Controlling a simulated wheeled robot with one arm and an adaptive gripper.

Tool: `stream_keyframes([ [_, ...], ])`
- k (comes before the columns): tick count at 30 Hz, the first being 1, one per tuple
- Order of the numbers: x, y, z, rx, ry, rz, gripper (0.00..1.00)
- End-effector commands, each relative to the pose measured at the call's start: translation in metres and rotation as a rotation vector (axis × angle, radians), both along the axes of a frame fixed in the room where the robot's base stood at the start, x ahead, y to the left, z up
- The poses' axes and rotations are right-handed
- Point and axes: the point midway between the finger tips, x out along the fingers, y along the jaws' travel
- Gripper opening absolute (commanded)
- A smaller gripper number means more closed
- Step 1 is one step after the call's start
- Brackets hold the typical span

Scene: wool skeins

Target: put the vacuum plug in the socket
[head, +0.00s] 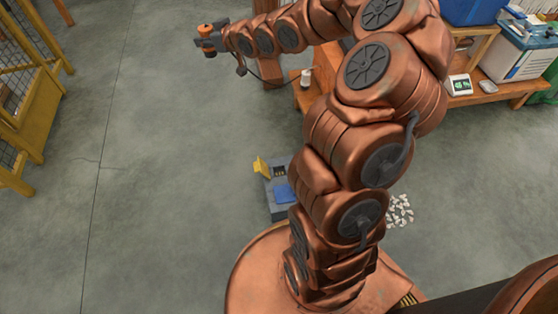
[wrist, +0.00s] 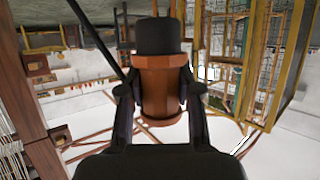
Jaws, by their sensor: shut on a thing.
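My gripper (head: 216,38) is at the upper left in the head view, held out above the floor. It is shut on the vacuum plug (head: 206,30), an orange piece with dark ends. In the wrist view the plug (wrist: 158,88) is an orange-brown body with a black end, gripped between the two dark fingers of my gripper (wrist: 160,98). A thin dark cable (head: 262,80) hangs near the gripper. A grey box (head: 277,208) with a raised yellow flap and a blue part stands on the floor, lower centre; I cannot tell if it is the socket. The plug is well apart from it.
A yellow mesh frame (head: 38,110) stands at the left. A wooden bench (head: 490,98) with a battery-like box (head: 522,52) is at the upper right. White bits (head: 400,210) lie on the floor right of my arm. The floor between frame and grey box is clear.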

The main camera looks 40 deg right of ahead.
Motion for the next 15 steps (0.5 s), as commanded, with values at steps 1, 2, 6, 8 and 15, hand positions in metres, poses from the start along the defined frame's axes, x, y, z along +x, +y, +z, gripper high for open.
stream_keyframes([
  [1, 0.001, -0.005, -0.004, 0.001, 0.001, -0.002, 0.00],
  [2, 0.002, -0.006, -0.006, -0.001, 0.001, -0.001, 0.00],
  [6, 0.005, -0.016, -0.013, 0.000, 0.000, 0.000, 0.00],
  [8, 0.006, -0.019, -0.016, -0.001, 0.000, 0.002, 0.00],
  [15, 0.009, -0.037, -0.034, -0.003, 0.002, 0.008, 0.00],
])
